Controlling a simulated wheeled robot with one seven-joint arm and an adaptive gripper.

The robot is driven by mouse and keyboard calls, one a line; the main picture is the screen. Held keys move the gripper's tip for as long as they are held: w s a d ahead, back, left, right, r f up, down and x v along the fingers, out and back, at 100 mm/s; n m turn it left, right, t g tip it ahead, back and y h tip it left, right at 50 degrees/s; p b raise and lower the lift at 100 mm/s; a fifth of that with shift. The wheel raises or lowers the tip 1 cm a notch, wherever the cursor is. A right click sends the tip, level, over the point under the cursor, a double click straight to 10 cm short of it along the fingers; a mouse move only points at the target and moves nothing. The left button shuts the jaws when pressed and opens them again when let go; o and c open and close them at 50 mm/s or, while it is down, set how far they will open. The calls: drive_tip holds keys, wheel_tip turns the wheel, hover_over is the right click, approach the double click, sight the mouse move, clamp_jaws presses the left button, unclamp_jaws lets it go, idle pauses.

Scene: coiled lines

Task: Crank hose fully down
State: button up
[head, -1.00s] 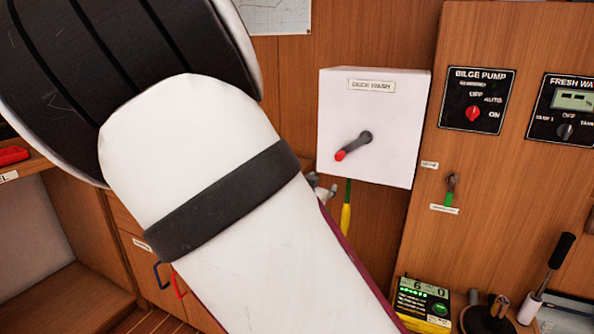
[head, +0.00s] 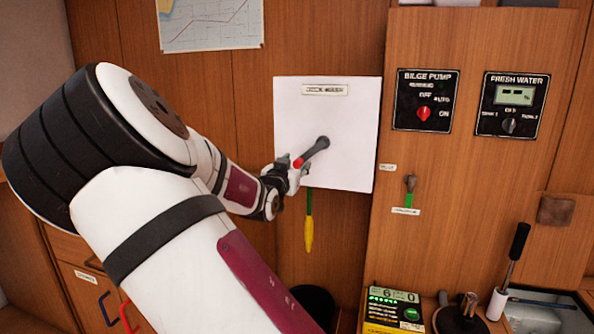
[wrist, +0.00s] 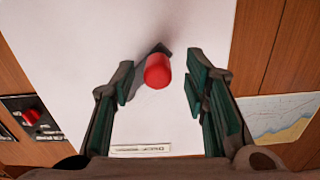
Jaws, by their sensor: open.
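The deck wash box (head: 345,120) is a white box on the wood wall, with a label plate near its top. Its crank (head: 318,148) is a dark grey lever that points down and left to a red knob (head: 298,163). A green hose end with a yellow nozzle (head: 308,235) hangs below the box. My gripper (head: 290,168) is at the knob, in front of the box's lower left. In the wrist view, my gripper (wrist: 160,88) is open, with the red knob (wrist: 157,71) between its green-padded fingers, nearer the left one and seemingly apart from both.
A bilge pump panel (head: 425,100) and a fresh water panel (head: 515,104) are on the right. A small valve handle (head: 409,183) with a green part sits right of the box. A chart (head: 210,22) hangs at upper left. A black-handled tool (head: 510,265) stands at lower right.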

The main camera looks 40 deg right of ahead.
drive_tip(key=shift+x, duration=1.05)
clamp_jaws()
drive_tip(key=shift+f+n, duration=0.1)
drive_tip(key=shift+n, duration=0.2)
